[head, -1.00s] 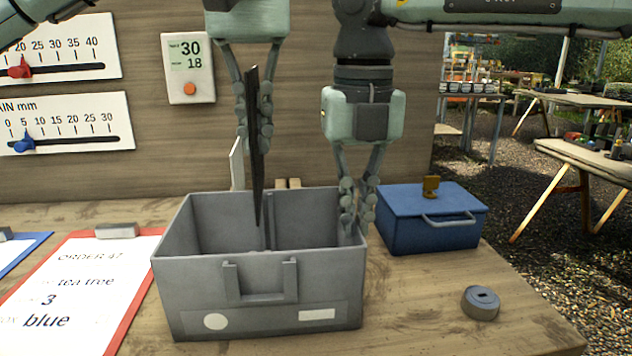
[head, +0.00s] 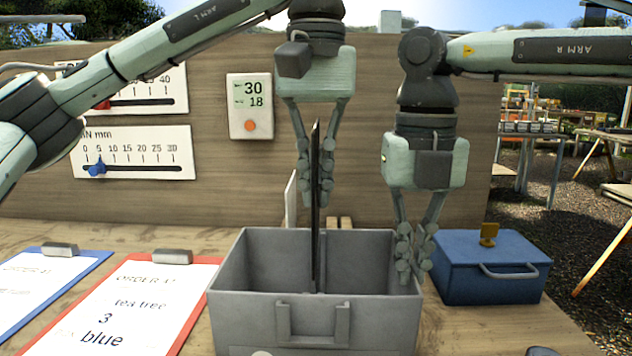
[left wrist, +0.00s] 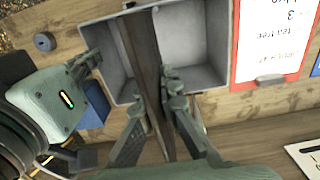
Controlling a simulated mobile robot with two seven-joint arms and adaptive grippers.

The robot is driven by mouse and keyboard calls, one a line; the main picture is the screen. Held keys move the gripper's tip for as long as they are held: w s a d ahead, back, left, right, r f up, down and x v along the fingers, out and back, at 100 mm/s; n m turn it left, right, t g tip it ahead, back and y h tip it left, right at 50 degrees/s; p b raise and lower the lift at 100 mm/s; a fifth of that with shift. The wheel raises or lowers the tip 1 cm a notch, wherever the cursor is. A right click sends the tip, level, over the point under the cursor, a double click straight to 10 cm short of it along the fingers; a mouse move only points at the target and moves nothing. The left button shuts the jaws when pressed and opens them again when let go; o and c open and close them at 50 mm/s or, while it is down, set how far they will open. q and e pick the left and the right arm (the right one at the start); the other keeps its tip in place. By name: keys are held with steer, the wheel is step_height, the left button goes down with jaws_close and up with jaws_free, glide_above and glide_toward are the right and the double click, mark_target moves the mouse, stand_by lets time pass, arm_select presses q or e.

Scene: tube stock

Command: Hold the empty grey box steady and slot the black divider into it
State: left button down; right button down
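The grey box (head: 245,318) stands open on the bench, with no loose items visible inside. My left gripper (head: 316,190) is shut on the black divider (head: 316,240) and holds it upright, nearly edge-on in the head view. The left wrist view shows the divider (left wrist: 143,45) across the box (left wrist: 205,40). My right gripper (head: 413,268) is shut on the box's right wall.
A blue lidded box (head: 470,275) stands close to the right. A red clipboard (head: 208,275) and a blue clipboard (head: 75,285) lie to the left. A back panel (head: 230,185) with gauges and a small display (head: 249,105) stands behind.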

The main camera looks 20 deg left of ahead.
arm_select(q)
steer(key=shift+f, duration=0.15)
steer(key=shift+f, duration=0.75)
steer(key=shift+f, duration=0.2)
steer(key=shift+f, duration=1.3)
steer(key=shift+f, duration=0.2)
steer(key=shift+f, duration=1.3)
steer(key=shift+f, duration=1.5)
steer(key=shift+f, duration=0.15)
